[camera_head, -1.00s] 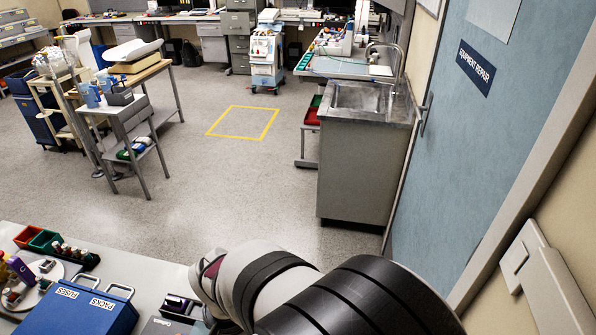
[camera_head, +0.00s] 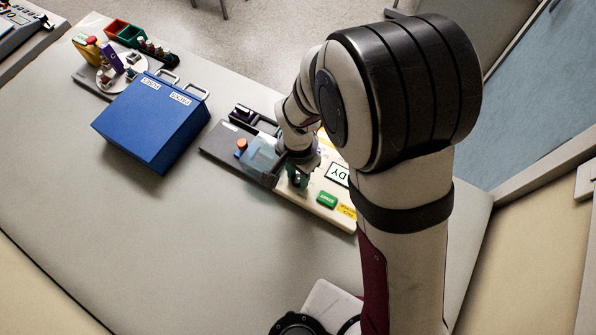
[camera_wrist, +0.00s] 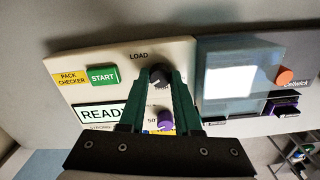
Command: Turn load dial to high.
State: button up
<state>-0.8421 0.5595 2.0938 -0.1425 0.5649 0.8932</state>
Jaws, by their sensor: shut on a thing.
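The load dial (camera_wrist: 159,71) is a round black knob under the word LOAD on the cream panel of the pack checker (camera_wrist: 120,62). My gripper (camera_wrist: 161,79) has its two green fingers on either side of the dial, shut on it. A small pale mark and lettering lie by the dial's lower edge in the wrist view, too small to read. A purple knob (camera_wrist: 165,119) sits below, between the fingers and apart from the dial. In the head view my gripper (camera_head: 298,180) reaches down onto the pack checker (camera_head: 325,212), and my wrist hides most of the dial.
A green START button (camera_wrist: 103,76) and a READY display (camera_wrist: 101,113) are beside the dial. A grey unit with a clear cover (camera_head: 260,160) and an orange knob (camera_head: 241,144) adjoins the checker. A blue case (camera_head: 150,122) stands left. The front bench top is clear.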

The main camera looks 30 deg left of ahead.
aim_at(297, 178)
grip_shut()
jog(key=n, duration=0.5)
jog(key=shift+n, duration=0.3)
jog(key=n, duration=0.5)
jog(key=shift+n, duration=0.7)
jog(key=o, duration=1)
grip_release()
jog(key=shift+c, duration=0.2)
notch_tip(297, 178, up, 16)
